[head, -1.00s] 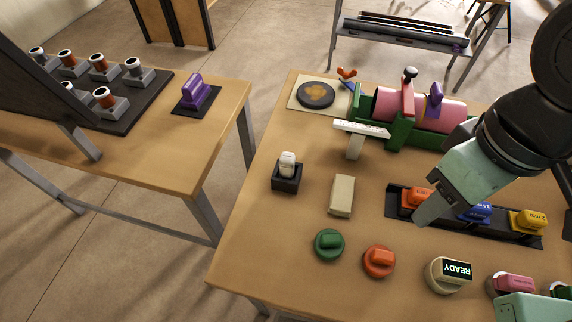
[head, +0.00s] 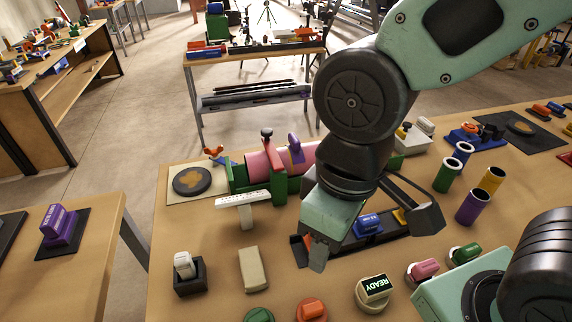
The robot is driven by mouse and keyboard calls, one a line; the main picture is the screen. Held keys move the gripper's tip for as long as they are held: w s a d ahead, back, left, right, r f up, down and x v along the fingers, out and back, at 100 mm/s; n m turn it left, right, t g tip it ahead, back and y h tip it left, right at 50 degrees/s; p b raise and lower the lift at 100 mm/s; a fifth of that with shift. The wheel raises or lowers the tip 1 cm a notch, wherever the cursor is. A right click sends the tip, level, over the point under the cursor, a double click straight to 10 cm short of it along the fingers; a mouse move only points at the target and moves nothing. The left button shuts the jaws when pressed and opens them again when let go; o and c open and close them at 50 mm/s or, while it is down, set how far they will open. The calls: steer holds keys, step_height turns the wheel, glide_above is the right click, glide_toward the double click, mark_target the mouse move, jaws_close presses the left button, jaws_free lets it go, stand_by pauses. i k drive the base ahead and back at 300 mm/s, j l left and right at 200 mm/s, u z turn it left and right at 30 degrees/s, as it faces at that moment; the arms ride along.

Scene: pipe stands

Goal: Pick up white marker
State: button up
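A white marker-like piece (head: 184,262) stands upright in a small black holder (head: 190,282) at the table's left front; I cannot confirm that it is the white marker. My gripper (head: 374,242) is open, its two fingers spread wide and pointing down over the black tray, well to the right of the white piece. Nothing shows gripped between the fingers. The left finger partly hides an orange block (head: 307,241) in the tray.
A beige block (head: 253,270), white T-shaped piece (head: 243,203) and green-and-pink pipe stand (head: 240,178) are between or behind. Green (head: 258,315) and orange (head: 311,309) knobs and a READY display (head: 375,290) line the front. Bare tabletop surrounds the black holder.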

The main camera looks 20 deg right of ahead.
mark_target(184, 263)
steer(key=k+j+u, duration=0.1)
steer(key=j+u, duration=0.6)
steer(key=j+z, duration=0.75)
steer(key=j, duration=0.15)
steer(key=i, duration=0.05)
